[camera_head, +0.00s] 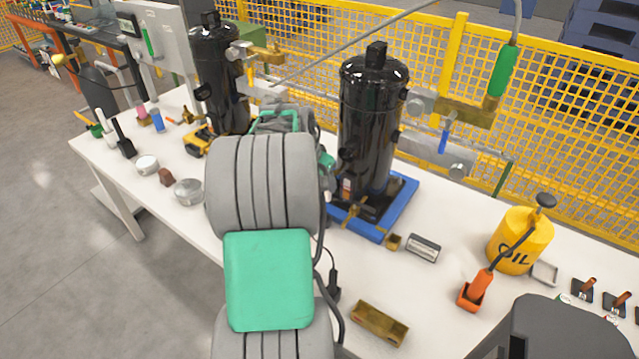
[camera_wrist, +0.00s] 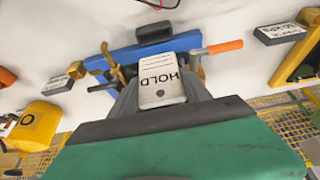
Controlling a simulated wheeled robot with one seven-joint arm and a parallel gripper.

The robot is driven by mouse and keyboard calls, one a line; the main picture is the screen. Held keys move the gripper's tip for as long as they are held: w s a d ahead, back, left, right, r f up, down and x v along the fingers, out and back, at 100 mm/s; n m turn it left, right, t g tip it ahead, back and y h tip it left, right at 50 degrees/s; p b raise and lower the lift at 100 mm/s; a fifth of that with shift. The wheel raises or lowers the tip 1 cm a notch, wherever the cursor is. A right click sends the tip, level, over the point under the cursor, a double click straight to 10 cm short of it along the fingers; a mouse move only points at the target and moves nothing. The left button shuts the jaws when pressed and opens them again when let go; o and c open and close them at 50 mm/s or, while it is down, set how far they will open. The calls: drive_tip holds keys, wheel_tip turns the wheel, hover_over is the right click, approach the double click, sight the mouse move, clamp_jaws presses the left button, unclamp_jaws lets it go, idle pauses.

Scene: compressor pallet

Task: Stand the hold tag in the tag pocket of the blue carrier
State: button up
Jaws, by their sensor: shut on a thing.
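The hold tag (camera_wrist: 162,78), a white card marked HOLD, shows in the wrist view between the grey fingers of my gripper (camera_wrist: 163,88), which is shut on it. The blue carrier (camera_head: 402,210) stands on the bench under the right black compressor in the head view. Its blue edge (camera_wrist: 145,48) lies just beyond the tag in the wrist view. Brass parts sit along that edge; I cannot tell which is the tag pocket, nor whether the tag touches the carrier. In the head view my arm hides the gripper and tag.
The left black compressor (camera_head: 217,75) stands on a yellow carrier (camera_head: 199,141). A yellow oil can (camera_head: 514,242), a labelled grey block (camera_head: 423,248) and a brass tray (camera_head: 379,322) are on the white bench right of my arm. An orange handle (camera_wrist: 222,46) projects near the blue edge.

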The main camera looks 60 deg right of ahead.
drive_tip(key=shift+a, duration=0.15)
drive_tip(key=b, duration=0.7)
hover_over(322, 213)
drive_tip(key=a, duration=0.2)
drive_tip(key=shift+w+d+f, duration=0.1)
drive_tip(key=shift+f, duration=2.25)
drive_tip(key=shift+w+d+f, duration=0.1)
drive_tip(key=shift+f, duration=2.2)
drive_tip(key=shift+f+b, duration=0.4)
drive_tip(key=shift+f, duration=0.15)
drive_tip(key=o, duration=1.4)
drive_tip(key=shift+c, duration=0.2)
drive_tip(key=c, duration=0.3)
